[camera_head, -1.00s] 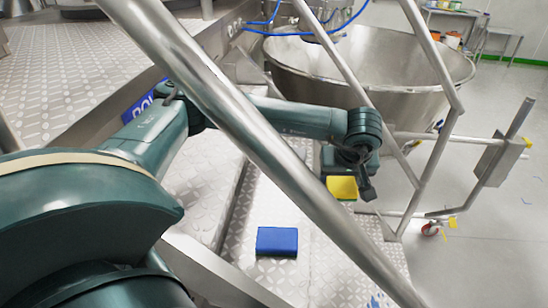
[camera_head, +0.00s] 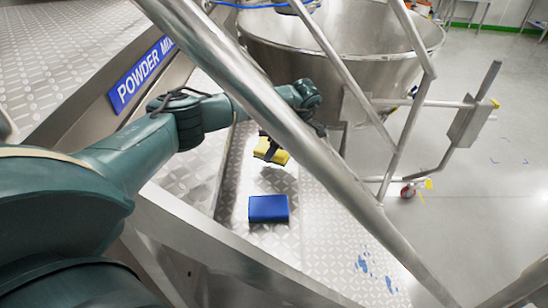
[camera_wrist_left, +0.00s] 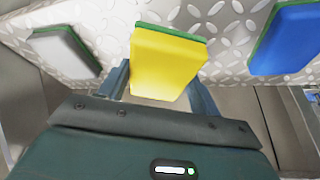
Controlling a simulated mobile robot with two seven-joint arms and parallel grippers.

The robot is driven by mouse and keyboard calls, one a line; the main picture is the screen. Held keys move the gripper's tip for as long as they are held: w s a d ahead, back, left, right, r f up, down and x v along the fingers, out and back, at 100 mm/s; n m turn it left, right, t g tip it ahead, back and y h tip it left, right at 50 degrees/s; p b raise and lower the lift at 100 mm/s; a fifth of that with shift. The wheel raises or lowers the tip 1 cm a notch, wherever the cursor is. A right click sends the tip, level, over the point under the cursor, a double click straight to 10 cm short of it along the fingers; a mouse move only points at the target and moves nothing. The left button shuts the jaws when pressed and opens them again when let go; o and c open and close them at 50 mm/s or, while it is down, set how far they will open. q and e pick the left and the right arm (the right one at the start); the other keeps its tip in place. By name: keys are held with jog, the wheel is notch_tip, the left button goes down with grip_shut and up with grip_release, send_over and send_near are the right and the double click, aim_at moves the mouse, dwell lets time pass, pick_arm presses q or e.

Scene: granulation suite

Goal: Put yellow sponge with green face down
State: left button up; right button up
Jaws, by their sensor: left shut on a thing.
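The yellow sponge with a green face (camera_head: 271,150) is held by my left gripper (camera_head: 267,139) above the patterned metal step, behind the blue sponge. It looks tilted in the head view. In the left wrist view the yellow sponge (camera_wrist_left: 167,65) sits between the two fingers of the left gripper (camera_wrist_left: 160,84), its yellow side toward the camera and a green edge along the top. The green face itself is mostly hidden. A slanted rail passes close by it in the head view. My right gripper is not in view.
A blue sponge (camera_head: 268,208) lies on the metal step (camera_head: 240,165). In the left wrist view a grey-white sponge with a green edge (camera_wrist_left: 65,50) lies at the left. Slanted steel rails (camera_head: 330,175) cross the view. A large steel bowl (camera_head: 300,50) stands behind.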

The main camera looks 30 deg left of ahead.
aim_at(275, 167)
pick_arm(q)
jog(key=shift+f, duration=2.1)
jog(key=shift+f+b, duration=0.25)
jog(key=shift+b, duration=0.05)
jog(key=o, duration=0.9)
jog(key=shift+r, duration=0.1)
jog(key=shift+r+p, duration=0.25)
jog(key=shift+p, duration=0.15)
jog(key=v, duration=1.2)
jog(key=shift+b, duration=0.4)
